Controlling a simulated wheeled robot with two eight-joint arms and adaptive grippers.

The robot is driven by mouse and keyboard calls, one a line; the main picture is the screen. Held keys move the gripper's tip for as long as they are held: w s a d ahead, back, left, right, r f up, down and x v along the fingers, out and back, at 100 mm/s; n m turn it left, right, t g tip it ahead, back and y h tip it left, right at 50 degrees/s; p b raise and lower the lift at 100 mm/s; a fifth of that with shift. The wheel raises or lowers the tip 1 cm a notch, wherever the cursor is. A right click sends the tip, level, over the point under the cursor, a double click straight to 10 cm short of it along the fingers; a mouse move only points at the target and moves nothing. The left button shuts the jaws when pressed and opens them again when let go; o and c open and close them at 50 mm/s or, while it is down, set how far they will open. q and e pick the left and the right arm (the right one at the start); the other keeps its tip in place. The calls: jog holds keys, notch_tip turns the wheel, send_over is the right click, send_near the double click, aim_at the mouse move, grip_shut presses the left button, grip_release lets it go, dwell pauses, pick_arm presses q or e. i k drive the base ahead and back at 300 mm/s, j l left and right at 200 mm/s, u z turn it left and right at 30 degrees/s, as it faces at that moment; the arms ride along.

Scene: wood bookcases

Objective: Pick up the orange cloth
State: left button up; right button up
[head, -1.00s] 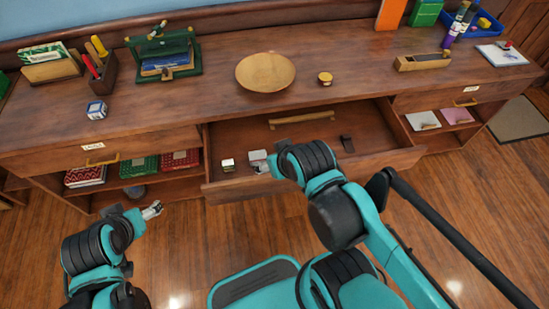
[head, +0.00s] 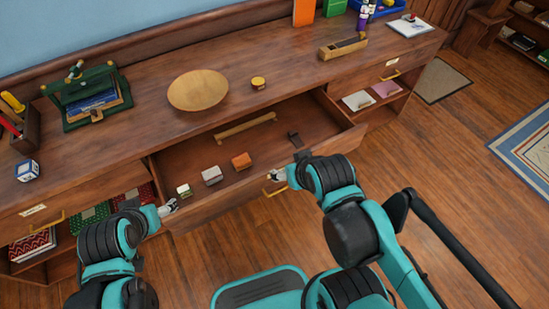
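A small orange folded thing, which looks like the orange cloth (head: 241,161), lies in the open drawer (head: 205,155) near its front. It is right of a grey block-like item (head: 212,176). My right gripper (head: 277,175) is at the drawer's front edge, to the right of the orange cloth and apart from it in the picture. My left gripper (head: 169,208) is by the drawer's front left corner. Both grippers' fingers are too small to tell open from shut. I see nothing held in either.
The drawer also holds a small pale item (head: 184,190), a wooden rod (head: 245,128) and a dark item (head: 294,139). A wooden bowl (head: 198,90) stands on the countertop above. White (head: 357,100) and pink (head: 387,89) flat items lie on the right shelf. The floor at right is open.

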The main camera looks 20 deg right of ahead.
aim_at(241, 161)
jog(key=z, duration=0.25)
jog(key=i+l+u, duration=0.1)
jog(key=l+u, duration=0.25)
jog(key=l, duration=0.6)
jog(key=l+u, duration=0.3)
jog(key=l, duration=0.7)
